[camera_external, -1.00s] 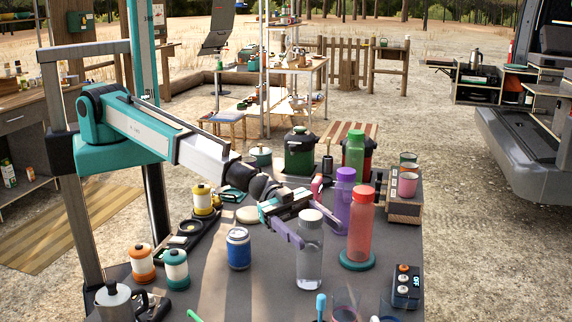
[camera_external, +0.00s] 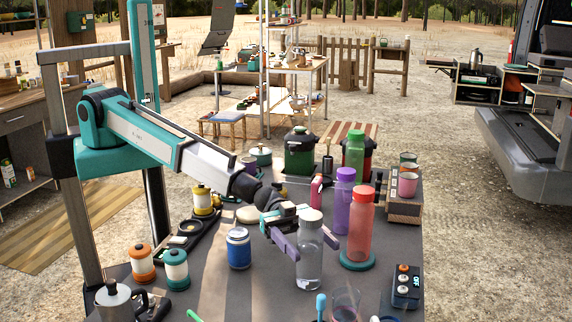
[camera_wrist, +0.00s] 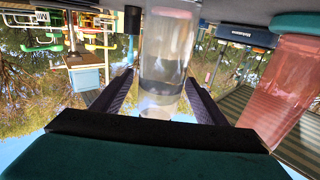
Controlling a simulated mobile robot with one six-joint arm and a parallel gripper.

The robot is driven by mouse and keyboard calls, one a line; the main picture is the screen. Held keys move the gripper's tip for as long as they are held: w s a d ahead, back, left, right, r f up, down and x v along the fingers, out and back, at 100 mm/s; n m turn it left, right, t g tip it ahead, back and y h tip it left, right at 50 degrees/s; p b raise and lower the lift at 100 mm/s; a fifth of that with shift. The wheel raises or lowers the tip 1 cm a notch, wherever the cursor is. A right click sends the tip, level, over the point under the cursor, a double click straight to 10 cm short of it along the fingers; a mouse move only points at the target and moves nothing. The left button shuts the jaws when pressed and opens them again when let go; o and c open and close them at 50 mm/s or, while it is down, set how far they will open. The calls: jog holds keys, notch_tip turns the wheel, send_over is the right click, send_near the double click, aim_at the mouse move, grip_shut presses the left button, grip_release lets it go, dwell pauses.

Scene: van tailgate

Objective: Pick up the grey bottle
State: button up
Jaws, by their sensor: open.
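The grey bottle (camera_external: 309,265) is see-through with a pale cap and stands upright on the dark table. My gripper (camera_external: 316,250) is open, with one purple finger on each side of the bottle's body at mid-height. In the wrist view the bottle (camera_wrist: 163,65) shows upside down between the two dark fingers of my gripper (camera_wrist: 161,82). I cannot tell whether either finger touches it.
A red bottle (camera_external: 361,225) on a teal base and a purple bottle (camera_external: 343,200) stand close on the right and behind. A blue can (camera_external: 238,250) stands to the left. A clear glass (camera_external: 345,304) and a dark control box (camera_external: 405,288) are in front.

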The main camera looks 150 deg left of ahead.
aim_at(315, 235)
jog(key=shift+w+d+b, duration=0.1)
jog(key=shift+w+b, duration=0.3)
jog(key=shift+w, duration=1.3)
jog(key=c, duration=1.4)
jog(key=shift+r, duration=0.15)
jog(key=shift+r, duration=0.4)
notch_tip(315, 235, up, 3)
jog(key=shift+s+f+b, duration=0.1)
jog(key=shift+f+b, duration=0.1)
jog(key=shift+b, duration=0.2)
jog(key=s+d, duration=0.2)
jog(key=s, duration=0.3)
jog(key=s+d+r+b, duration=0.1)
jog(key=s, duration=0.4)
jog(key=s+d+b, duration=0.1)
jog(key=s+d, duration=0.1)
jog(key=s, duration=0.2)
jog(key=shift+s+d+r, duration=0.15)
jog(key=shift+s+d, duration=0.15)
jog(key=shift+s, duration=0.1)
